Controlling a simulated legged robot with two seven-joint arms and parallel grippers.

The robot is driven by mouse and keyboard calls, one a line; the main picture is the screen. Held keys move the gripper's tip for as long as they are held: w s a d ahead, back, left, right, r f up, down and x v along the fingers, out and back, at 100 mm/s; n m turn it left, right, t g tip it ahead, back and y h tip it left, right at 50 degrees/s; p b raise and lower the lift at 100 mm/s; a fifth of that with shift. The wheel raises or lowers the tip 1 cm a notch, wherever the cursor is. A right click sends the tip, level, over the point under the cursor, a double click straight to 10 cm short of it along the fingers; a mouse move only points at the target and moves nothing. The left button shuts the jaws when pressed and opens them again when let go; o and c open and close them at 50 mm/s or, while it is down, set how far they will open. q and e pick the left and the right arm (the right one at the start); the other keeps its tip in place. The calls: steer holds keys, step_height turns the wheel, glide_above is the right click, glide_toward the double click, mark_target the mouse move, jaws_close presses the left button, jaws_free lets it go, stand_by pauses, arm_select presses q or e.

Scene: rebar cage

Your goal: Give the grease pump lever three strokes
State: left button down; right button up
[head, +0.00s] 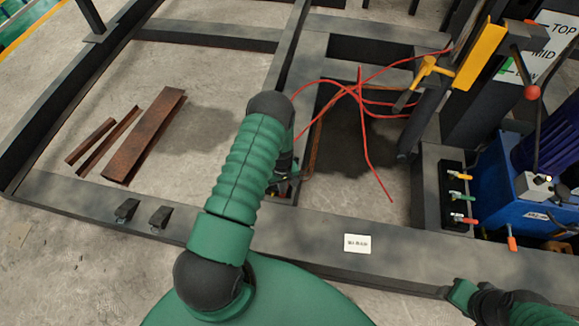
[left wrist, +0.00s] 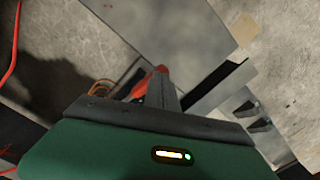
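My left arm reaches forward through the middle of the head view, and its gripper (head: 284,180) is mostly hidden behind the forearm, low by the inner edge of the dark frame. In the left wrist view a grey finger (left wrist: 161,92) overlaps a red-orange part (left wrist: 151,79), perhaps the grip of the pump lever. I cannot tell whether the finger touches it or whether the gripper is closed. The pump's body is not clearly visible. Part of my right arm (head: 490,303) shows at the lower right; its fingers cannot be made out.
A dark steel frame (head: 400,257) surrounds the concrete floor. Loose red hoses (head: 366,160) lie right of my left arm. Rusty steel pieces (head: 146,137) lie at left. A blue unit (head: 502,185), coloured valve handles (head: 462,197) and a red-knobbed lever (head: 531,92) stand at right.

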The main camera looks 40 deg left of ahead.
arm_select(q)
steer(key=w+a+r+p, duration=0.1)
steer(key=w+a+r, duration=0.1)
steer(key=w+r, duration=0.2)
step_height(320, 180, up, 3)
steer(key=shift+r+p, duration=0.1)
steer(key=shift+p, duration=0.3)
steer(key=shift+a, duration=0.1)
steer(key=shift+s+d+f, duration=0.2)
steer(key=shift+s+f, duration=0.2)
steer(key=shift+f, duration=0.15)
steer(key=shift+s+f, duration=0.1)
steer(key=shift+s+d+f, duration=0.25)
steer(key=shift+s+f, duration=0.1)
steer(key=shift+f, duration=0.05)
